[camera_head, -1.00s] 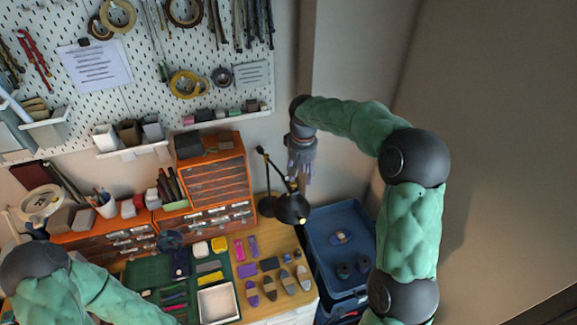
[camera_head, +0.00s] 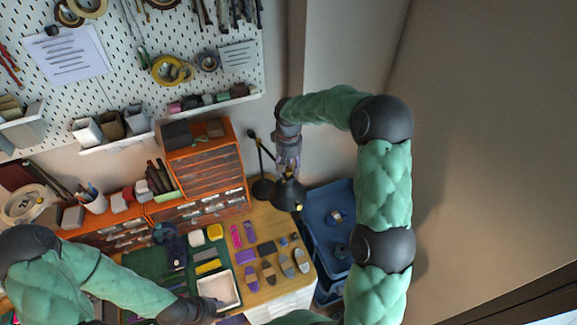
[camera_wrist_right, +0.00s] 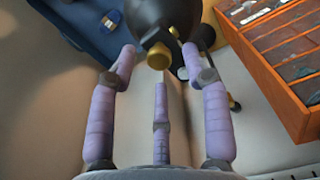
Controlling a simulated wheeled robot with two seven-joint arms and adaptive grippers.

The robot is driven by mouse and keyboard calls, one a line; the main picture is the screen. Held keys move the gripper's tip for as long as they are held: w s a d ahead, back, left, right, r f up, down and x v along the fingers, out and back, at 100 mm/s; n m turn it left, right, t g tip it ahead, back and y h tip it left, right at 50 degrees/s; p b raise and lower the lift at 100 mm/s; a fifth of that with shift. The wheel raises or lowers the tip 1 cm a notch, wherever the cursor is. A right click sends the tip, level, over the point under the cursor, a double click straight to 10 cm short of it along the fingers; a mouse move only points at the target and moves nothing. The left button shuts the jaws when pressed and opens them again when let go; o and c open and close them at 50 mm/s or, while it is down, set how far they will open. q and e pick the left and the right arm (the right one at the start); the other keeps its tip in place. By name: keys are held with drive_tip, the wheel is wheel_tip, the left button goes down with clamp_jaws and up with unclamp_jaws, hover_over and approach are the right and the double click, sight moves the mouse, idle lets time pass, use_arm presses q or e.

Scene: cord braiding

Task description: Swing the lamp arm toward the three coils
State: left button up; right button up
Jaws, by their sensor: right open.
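The black desk lamp stands at the back right of the bench, with its round base (camera_head: 262,189), thin jointed arm (camera_head: 256,146) and dark shade (camera_head: 288,195). My right gripper (camera_head: 289,165) is just above and behind the shade. In the right wrist view the shade (camera_wrist_right: 165,14) and its brass knob (camera_wrist_right: 158,57) sit between the spread purple fingers of my open right gripper (camera_wrist_right: 157,70); I cannot tell whether they touch it. My left gripper (camera_head: 208,308) is low at the front, by the white tray; its fingers are unclear. Small oval grey and tan pieces (camera_head: 286,266) lie on the bench; I cannot tell which things are the three coils.
A blue bin (camera_head: 318,216) stands right of the bench. Orange drawer units (camera_head: 205,172) stand at the back left of the lamp. A white tray (camera_head: 236,303) and a green mat (camera_head: 147,258) lie in front. A pegboard (camera_head: 120,60) with tape rolls hangs behind.

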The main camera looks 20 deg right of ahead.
drive_tip(key=shift+s+f, duration=0.15)
drive_tip(key=shift+f, duration=0.65)
clamp_jaws()
drive_tip(key=w+a+m+b, duration=0.1)
drive_tip(key=a+m+b, duration=0.3)
drive_tip(key=a, duration=0.6)
drive_tip(key=shift+w+a+m, duration=0.3)
unclamp_jaws()
drive_tip(key=shift+r, duration=0.1)
